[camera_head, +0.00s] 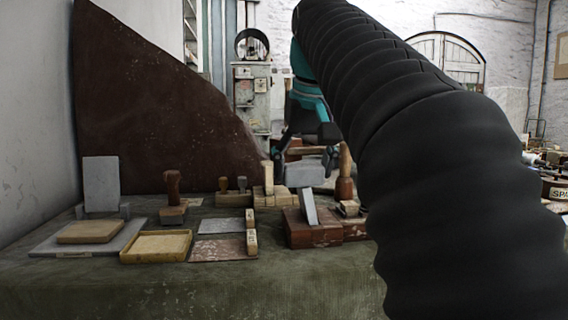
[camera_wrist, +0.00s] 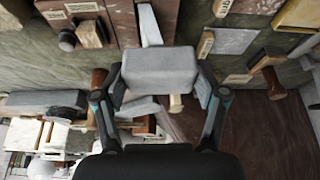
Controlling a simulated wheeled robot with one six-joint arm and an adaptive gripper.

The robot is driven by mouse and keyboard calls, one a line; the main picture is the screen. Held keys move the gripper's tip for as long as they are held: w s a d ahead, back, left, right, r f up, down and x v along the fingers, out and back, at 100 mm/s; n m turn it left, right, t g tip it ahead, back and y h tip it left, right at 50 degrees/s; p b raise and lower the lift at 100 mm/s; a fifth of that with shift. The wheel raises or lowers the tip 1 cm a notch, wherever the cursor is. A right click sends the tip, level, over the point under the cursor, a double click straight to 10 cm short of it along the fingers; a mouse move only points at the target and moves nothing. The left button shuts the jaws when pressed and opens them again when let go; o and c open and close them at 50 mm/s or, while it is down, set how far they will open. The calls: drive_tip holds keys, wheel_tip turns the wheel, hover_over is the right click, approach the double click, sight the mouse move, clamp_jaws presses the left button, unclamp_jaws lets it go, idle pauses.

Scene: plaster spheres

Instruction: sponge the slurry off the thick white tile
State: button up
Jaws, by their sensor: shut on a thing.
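My gripper (camera_head: 306,150) is shut on a grey, round-edged block (camera_head: 305,175), held above the back of the bench. In the wrist view the block (camera_wrist: 160,70) sits between both fingers (camera_wrist: 160,92). I cannot tell for sure that it is a sponge. No plainly thick white tile stands out. A pale grey, speckled flat tile (camera_head: 222,226) lies left of the gripper and also shows in the wrist view (camera_wrist: 232,41). A reddish tile with whitish patches (camera_head: 215,251) lies in front of it. The block is apart from both.
A yellowish tray (camera_head: 157,259) and a grey board (camera_head: 50,245) bearing a tan slab (camera_head: 89,232) lie at the left. A red-brown block (camera_head: 312,234) with a leaning pale slab (camera_head: 309,207) stands in front of the gripper. Wooden-handled tools (camera_head: 172,188) stand behind. The green front strip (camera_head: 200,290) is clear.

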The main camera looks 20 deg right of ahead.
drive_tip(key=shift+s+d+p, duration=0.2)
drive_tip(key=shift+d+p, duration=0.1)
drive_tip(key=shift+d, duration=0.6)
drive_tip(key=shift+s+d, duration=0.25)
drive_tip(key=shift+d, duration=0.9)
drive_tip(key=shift+w+a+p, duration=0.25)
drive_tip(key=shift+a, duration=0.8)
drive_tip(key=shift+w+a+p, duration=0.25)
drive_tip(key=shift+a, duration=0.8)
drive_tip(key=shift+s+d+r+p, duration=0.2)
drive_tip(key=shift+d+r, duration=0.2)
drive_tip(key=shift+d, duration=0.15)
drive_tip(key=shift+s+d+r+p, duration=0.1)
drive_tip(key=shift+d+r+p, duration=0.05)
drive_tip(key=shift+d+r, duration=0.3)
drive_tip(key=shift+d+f, duration=0.1)
